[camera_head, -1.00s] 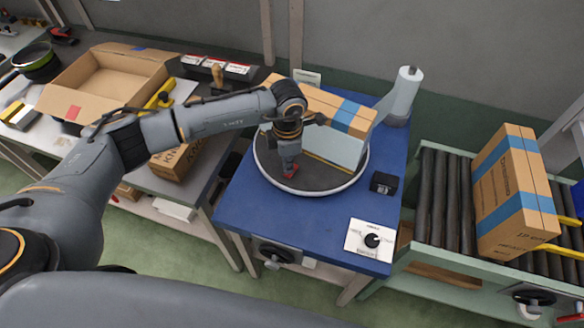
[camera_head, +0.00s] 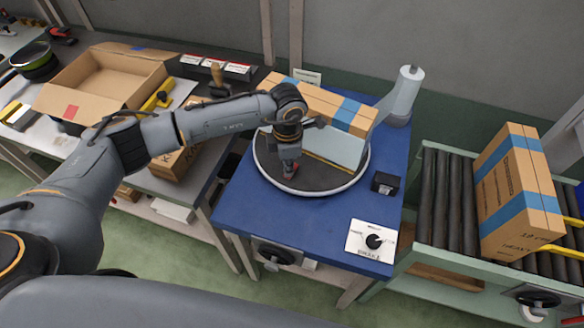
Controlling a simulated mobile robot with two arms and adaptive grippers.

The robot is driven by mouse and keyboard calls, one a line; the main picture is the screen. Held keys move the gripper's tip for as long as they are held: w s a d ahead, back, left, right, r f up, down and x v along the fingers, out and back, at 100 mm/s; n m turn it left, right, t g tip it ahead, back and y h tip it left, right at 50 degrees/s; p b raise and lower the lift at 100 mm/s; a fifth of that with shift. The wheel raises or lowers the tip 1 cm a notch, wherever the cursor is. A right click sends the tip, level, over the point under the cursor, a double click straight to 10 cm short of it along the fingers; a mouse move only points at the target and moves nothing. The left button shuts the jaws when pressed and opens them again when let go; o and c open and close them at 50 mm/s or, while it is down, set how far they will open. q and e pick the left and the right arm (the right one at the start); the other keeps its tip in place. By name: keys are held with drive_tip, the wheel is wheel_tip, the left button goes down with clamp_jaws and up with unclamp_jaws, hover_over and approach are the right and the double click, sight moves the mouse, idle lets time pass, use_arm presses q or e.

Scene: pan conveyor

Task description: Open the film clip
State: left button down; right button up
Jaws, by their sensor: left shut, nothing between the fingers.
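My left gripper (camera_head: 289,170) is shut and points down over the dark round turntable (camera_head: 325,183) on the blue table. Its fingertips are at a small red part (camera_head: 290,175) near the turntable's front left; whether they touch it I cannot tell. I cannot make out whether this red part is the film clip, as the gripper partly covers it. A box with blue tape (camera_head: 340,113) stands on the turntable, its lower side wrapped in pale film (camera_head: 338,149). The film stretches from the box to the white film roll (camera_head: 404,92) at the back right. My right gripper is not in view.
A dial panel (camera_head: 371,241) and a small black box (camera_head: 385,183) sit on the blue table (camera_head: 290,225). A roller conveyor (camera_head: 446,200) at right carries a taped carton (camera_head: 514,192). An open carton (camera_head: 105,82) stands at left. The table's front left is clear.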

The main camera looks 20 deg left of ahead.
use_arm(q)
drive_tip(key=shift+s+f, duration=0.1)
drive_tip(key=shift+f, duration=0.05)
drive_tip(key=shift+r+p, duration=0.45)
drive_tip(key=shift+r, duration=0.35)
drive_tip(key=shift+r+p, duration=1.35)
drive_tip(key=shift+r, duration=1.4)
drive_tip(key=shift+f, duration=0.1)
